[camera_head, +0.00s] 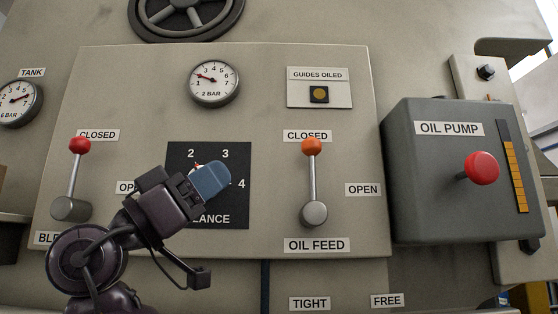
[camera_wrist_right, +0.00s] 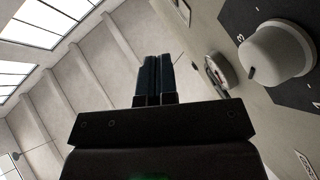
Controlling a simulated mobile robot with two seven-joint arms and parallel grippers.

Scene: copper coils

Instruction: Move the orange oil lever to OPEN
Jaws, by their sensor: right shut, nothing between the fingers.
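The oil feed lever (camera_head: 312,183) has an orange knob (camera_head: 312,146) and stands upright on the panel, with its knob just below the CLOSED label (camera_head: 307,136). The OPEN label (camera_head: 363,190) is to the right of its rod. The OIL FEED label (camera_head: 317,245) is under its round grey base. My right gripper (camera_head: 210,181) is shut and empty in front of the balance dial, to the left of the orange lever and apart from it. In the right wrist view its fingers (camera_wrist_right: 154,78) are together. My left gripper is not in view.
A red-knobbed lever (camera_head: 79,147) stands at CLOSED on the left. The black balance plate (camera_head: 240,215) is partly hidden by my right arm; its pale knob (camera_wrist_right: 275,52) shows in the right wrist view. An oil pump box (camera_head: 430,185) with a red knob juts out at right.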

